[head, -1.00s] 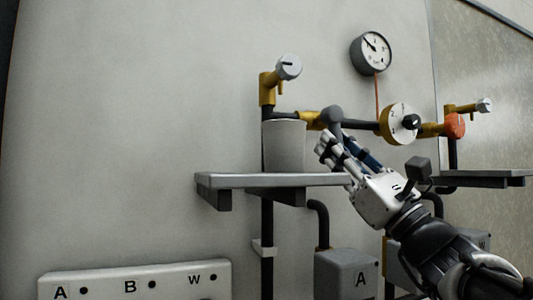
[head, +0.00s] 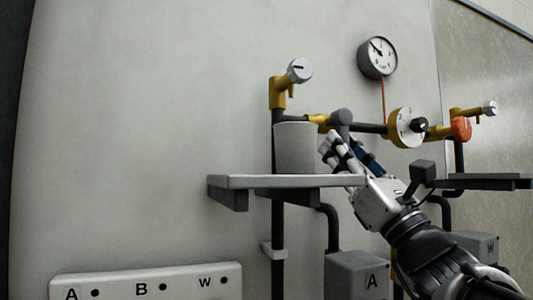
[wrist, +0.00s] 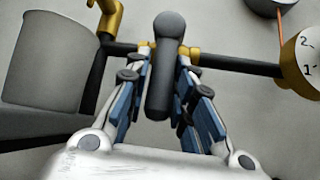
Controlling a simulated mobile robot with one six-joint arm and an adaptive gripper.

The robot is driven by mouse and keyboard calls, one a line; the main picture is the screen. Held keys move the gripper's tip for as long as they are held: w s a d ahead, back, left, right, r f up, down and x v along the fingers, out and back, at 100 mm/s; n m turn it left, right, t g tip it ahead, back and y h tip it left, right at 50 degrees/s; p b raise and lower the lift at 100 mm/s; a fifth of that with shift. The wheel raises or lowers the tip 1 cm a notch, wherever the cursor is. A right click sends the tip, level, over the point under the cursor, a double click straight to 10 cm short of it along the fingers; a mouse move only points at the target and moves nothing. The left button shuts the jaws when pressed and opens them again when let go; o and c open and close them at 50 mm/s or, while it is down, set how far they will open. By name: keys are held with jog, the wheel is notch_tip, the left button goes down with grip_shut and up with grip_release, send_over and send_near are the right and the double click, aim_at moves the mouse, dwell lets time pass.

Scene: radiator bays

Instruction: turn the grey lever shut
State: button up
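The grey lever (wrist: 162,75) is in the middle of the wrist view, with a round head at the top and its handle pointing down. In the head view its round head (head: 341,117) shows on the pipe right of the white cup, and its handle is largely hidden by my fingers. My gripper (wrist: 160,68) is open, with one blue-padded finger on each side of the handle. Narrow gaps seem to show on both sides; contact is hard to tell. My gripper also shows in the head view (head: 340,146), just below the lever head.
A light cup (head: 296,148) stands on a shelf (head: 270,181) left of my gripper. A yellow-rimmed dial (head: 406,127) and a red-orange knob (head: 461,129) are to the right, with a gauge (head: 377,58) above. A grey box marked A (head: 357,276) is below.

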jog(key=o, duration=0.3)
jog(key=shift+o, duration=0.2)
jog(key=shift+f, duration=0.1)
jog(key=v, duration=0.7)
jog(key=shift+s, duration=0.15)
jog(key=shift+f, duration=0.2)
